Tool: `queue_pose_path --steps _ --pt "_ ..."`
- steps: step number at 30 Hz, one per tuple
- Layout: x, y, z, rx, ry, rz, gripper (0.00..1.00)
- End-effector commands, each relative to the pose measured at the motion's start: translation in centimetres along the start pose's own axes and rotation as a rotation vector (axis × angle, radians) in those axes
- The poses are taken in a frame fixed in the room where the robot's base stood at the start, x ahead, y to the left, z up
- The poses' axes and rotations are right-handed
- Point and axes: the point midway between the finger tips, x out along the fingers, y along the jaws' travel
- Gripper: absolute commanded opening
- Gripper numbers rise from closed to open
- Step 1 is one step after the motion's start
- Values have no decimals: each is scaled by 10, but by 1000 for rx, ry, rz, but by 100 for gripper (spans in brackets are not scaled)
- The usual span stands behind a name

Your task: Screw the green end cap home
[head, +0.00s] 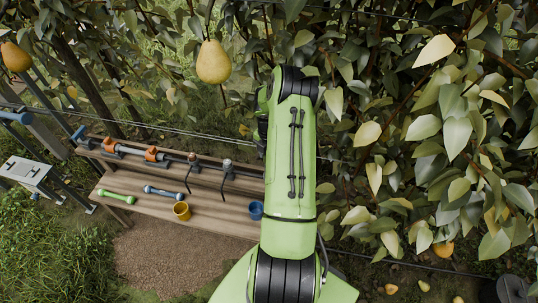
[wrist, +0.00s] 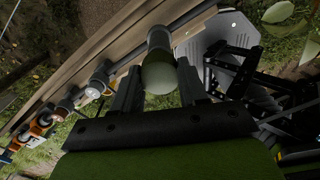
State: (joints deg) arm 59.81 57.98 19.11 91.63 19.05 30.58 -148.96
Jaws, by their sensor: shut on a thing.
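In the wrist view my gripper (wrist: 158,82) has its two dark fingers shut on either side of a pale, round-ended piece (wrist: 158,76). The piece looks grey-green in the shade, and I cannot tell for sure that it is the green end cap. A grey cylinder (wrist: 158,42) lies just beyond it, in line with it, beside a long grey pipe (wrist: 192,15). Whether cap and thread meet squarely is hidden. In the head view my green arm covers the gripper and the held piece.
A wooden bench (head: 215,218) carries a green bar (head: 115,198), a blue bar (head: 163,192), a yellow cup (head: 181,210) and a blue cup (head: 256,210). Orange fittings (head: 153,154) line its back rail. Leaves crowd the right. A pear (head: 213,62) hangs left of my arm.

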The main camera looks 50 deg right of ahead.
Motion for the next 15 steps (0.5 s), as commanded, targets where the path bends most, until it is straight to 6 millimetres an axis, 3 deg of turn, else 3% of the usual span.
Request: queue_pose_path --steps 15 --pt "11 0 0 -1 0 -1 10"
